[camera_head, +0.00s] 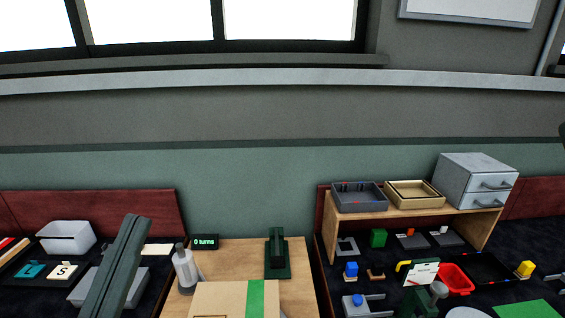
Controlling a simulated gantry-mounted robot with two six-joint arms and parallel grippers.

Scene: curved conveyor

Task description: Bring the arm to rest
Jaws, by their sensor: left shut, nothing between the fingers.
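My left gripper (136,224) is the long dark grey-green shape rising from the bottom edge at the left. Its two fingers lie side by side, shut, with nothing between them. It stands in front of the left table, over a pale grey flat block (82,291), and hides part of what lies behind it. My right gripper is not in view.
A white bin (66,237) stands at the left. The middle table holds a grey bottle (187,272), a "0 turns" display (205,243), a dark green stand (277,262) and a cardboard box (215,300). A wooden shelf (328,226) and several small objects crowd the right.

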